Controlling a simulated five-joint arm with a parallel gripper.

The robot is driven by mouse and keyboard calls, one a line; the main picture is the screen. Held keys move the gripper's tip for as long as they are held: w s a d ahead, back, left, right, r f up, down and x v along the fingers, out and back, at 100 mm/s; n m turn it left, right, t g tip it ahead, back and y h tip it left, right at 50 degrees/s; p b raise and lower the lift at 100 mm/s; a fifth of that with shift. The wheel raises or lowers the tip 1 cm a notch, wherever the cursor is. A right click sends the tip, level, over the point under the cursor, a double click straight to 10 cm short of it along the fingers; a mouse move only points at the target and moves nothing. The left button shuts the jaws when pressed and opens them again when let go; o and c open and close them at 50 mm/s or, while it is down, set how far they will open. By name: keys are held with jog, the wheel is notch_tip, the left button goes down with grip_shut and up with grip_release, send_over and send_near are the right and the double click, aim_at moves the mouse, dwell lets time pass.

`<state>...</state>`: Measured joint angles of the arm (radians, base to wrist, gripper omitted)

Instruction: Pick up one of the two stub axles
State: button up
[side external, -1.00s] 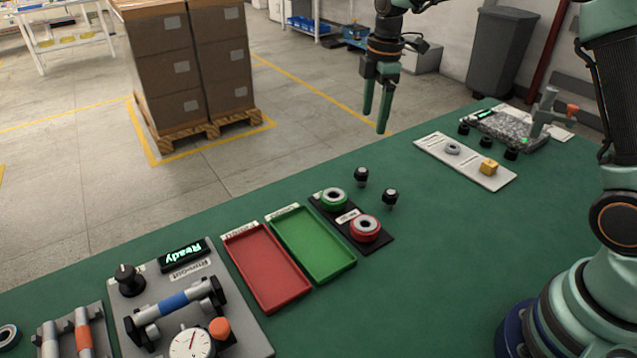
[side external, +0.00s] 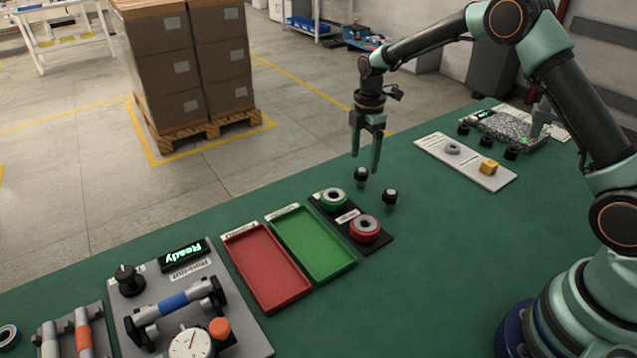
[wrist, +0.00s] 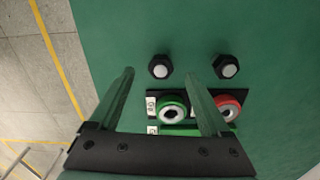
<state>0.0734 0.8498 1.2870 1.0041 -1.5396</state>
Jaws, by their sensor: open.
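Two stub axles stand upright on the green table, each with a dark head and a pale tip. One stub axle (side external: 361,176) is at the back; the other stub axle (side external: 390,198) is a little nearer and to the right. In the wrist view the two stub axles (wrist: 160,67) (wrist: 227,67) are side by side beyond the fingertips. My gripper (side external: 365,162) is open and empty. In the side view its fingertips appear just above the back axle; their exact height is hard to tell. The fingers also show in the wrist view (wrist: 161,82).
A black plate with a green ring (side external: 334,198) and a red ring (side external: 365,228) is close by. A green tray (side external: 347,266) and a red tray (side external: 267,305) lie to the left. A grey board (side external: 471,166) with small parts is at the right.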

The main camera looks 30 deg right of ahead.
aim_at(362, 170)
notch_tip(362, 170, down, 5)
jog(key=shift+s+a+r, duration=0.1)
jog(key=shift+a+r, duration=0.05)
jog(key=shift+r, duration=0.05)
grip_shut()
jog(key=shift+r, duration=0.15)
